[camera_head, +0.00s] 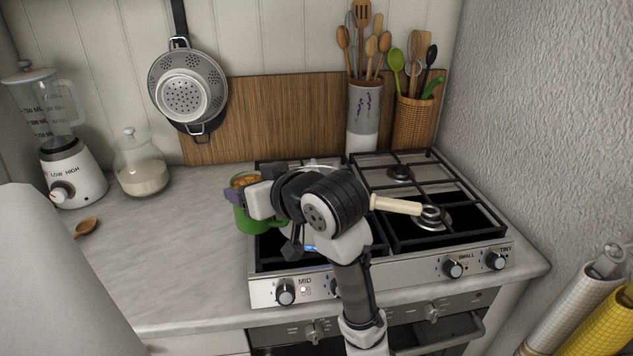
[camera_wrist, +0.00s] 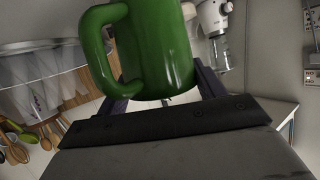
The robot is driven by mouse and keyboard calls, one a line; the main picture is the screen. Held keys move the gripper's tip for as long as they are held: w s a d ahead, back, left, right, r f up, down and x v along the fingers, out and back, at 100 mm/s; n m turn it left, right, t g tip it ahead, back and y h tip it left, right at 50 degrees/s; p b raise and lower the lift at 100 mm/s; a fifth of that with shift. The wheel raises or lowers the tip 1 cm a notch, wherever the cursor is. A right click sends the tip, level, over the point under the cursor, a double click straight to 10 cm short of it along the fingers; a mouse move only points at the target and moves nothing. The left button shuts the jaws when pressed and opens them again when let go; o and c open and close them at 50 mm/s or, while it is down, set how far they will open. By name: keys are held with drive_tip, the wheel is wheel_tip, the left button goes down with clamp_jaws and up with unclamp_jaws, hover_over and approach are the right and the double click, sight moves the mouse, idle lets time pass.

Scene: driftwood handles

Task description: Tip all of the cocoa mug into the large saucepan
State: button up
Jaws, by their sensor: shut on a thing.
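The green cocoa mug (camera_head: 250,217) is in my gripper (camera_head: 252,188), above the left edge of the stove. In the head view it looks roughly upright, with brown contents showing at its top. In the wrist view the mug (camera_wrist: 160,45) sits between the dark purple fingers of my gripper (camera_wrist: 165,85), its handle toward the left. The large saucepan is mostly hidden behind my arm in the head view; its pale handle (camera_head: 397,205) points right. Its shiny metal side (camera_wrist: 40,85) shows at the left of the wrist view, beside the mug.
The stove (camera_head: 480,241) has free burners at right. A utensil crock (camera_head: 363,120) and a wicker holder (camera_head: 414,122) stand behind it. A glass jar (camera_head: 141,180), a blender (camera_head: 72,175) and a wooden spoon (camera_head: 87,227) are at left. The counter (camera_head: 170,255) between is clear.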

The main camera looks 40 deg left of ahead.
drive_tip(key=r+p, duration=0.1)
drive_tip(key=w+r+p, duration=0.1)
drive_tip(key=r, duration=0.1)
drive_tip(key=shift+d+m, duration=0.2)
drive_tip(key=shift+m, duration=0.2)
drive_tip(key=shift+w+r+g+y, duration=0.15)
drive_tip(key=shift+r+g+y, duration=0.05)
drive_tip(key=shift+g+y, duration=0.1)
drive_tip(key=shift+w+d+r+p, duration=0.1)
drive_tip(key=shift+w+r+p, duration=0.1)
drive_tip(key=shift+p, duration=0.2)
drive_tip(key=shift+w+r+m, duration=0.1)
drive_tip(key=shift+r+m, duration=0.05)
drive_tip(key=shift+m, duration=0.15)
drive_tip(key=shift+w+d+r+p, duration=0.1)
drive_tip(key=shift+w+r+p, duration=0.1)
drive_tip(key=shift+p, duration=0.1)
drive_tip(key=shift+r, duration=0.15)
drive_tip(key=shift+w+d+r+m+g+y, duration=0.2)
drive_tip(key=shift+w+m+g, duration=0.1)
drive_tip(key=shift+w+m, duration=0.15)
drive_tip(key=shift+w+d+r+m+g+y, duration=0.1)
drive_tip(key=shift+w+m+g+y, duration=0.15)
drive_tip(key=shift+w+m, duration=0.2)
